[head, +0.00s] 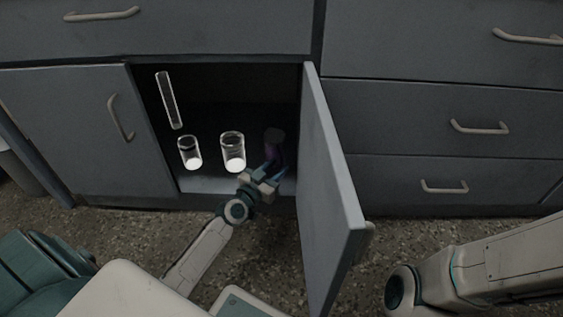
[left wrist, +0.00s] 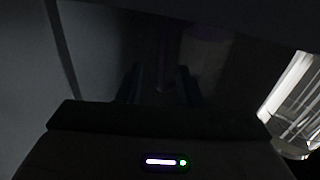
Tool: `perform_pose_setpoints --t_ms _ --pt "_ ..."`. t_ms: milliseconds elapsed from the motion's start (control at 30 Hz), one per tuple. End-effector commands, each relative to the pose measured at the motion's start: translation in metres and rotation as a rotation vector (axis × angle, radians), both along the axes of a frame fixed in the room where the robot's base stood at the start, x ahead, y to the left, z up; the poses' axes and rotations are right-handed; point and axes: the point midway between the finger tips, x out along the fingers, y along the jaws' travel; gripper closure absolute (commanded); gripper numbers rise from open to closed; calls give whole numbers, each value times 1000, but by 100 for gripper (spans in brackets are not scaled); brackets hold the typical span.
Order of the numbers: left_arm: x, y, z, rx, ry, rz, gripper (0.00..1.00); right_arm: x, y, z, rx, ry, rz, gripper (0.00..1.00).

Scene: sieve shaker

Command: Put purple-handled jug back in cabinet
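The purple-handled jug (head: 275,136) is a dark shape standing inside the open cabinet, at the right end of a row of glassware. It is in shadow, and my left gripper partly covers its lower part. My left gripper (head: 271,168) reaches into the cabinet opening right at the jug. In the left wrist view its two fingers (left wrist: 159,88) stand apart, with a dim purplish strip between and beyond them. The dark does not show whether the fingers touch the jug. My right gripper is out of view; only part of its arm shows at lower right.
A tall glass cylinder (head: 169,100) and two clear beakers (head: 190,153) (head: 233,152) stand left of the jug. The open cabinet door (head: 330,190) juts forward just right of my left arm. Closed drawers (head: 440,130) fill the right side.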

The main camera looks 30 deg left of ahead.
Motion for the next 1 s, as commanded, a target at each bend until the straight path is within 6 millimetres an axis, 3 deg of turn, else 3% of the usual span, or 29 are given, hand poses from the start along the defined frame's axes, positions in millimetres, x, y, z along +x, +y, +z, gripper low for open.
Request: perform_pose_setpoints --t_ms 200,400,867,1000 --pt "-47 7 -2 1 2 -1 67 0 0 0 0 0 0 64" --pt "-75 10 -1 0 1 -1 67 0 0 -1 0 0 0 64" --pt "-86 12 -1 -1 -1 0 67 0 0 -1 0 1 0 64" --pt "-85 12 10 -1 -1 0 67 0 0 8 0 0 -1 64"
